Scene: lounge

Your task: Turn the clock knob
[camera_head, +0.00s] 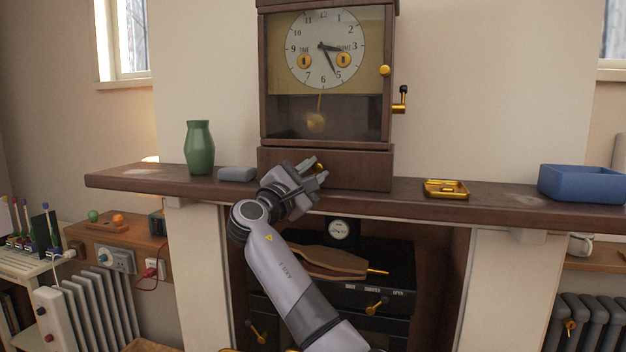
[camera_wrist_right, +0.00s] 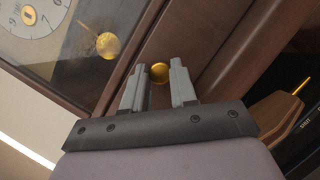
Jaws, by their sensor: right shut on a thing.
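The clock (camera_head: 326,150) is a dark wooden case with a glazed door, a white dial (camera_head: 325,50) and a brass pendulum (camera_head: 316,122), standing on the mantel shelf. A round gold knob (camera_wrist_right: 159,72) sits on the front of its base, between the fingertips of my right gripper (camera_wrist_right: 158,80). In the head view the right gripper (camera_head: 315,172) is at the base front, shut on this knob, which is mostly hidden by the fingers. Another gold knob (camera_head: 384,70) is on the door's right edge. My left gripper is not in view.
A gold crank (camera_head: 401,99) sticks out from the clock's right side. On the mantel shelf (camera_head: 475,196) are a green vase (camera_head: 199,148), a grey rounded block (camera_head: 237,174), a gold tray (camera_head: 446,186) and a blue box (camera_head: 585,183). A bellows (camera_head: 325,262) lies below the shelf.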

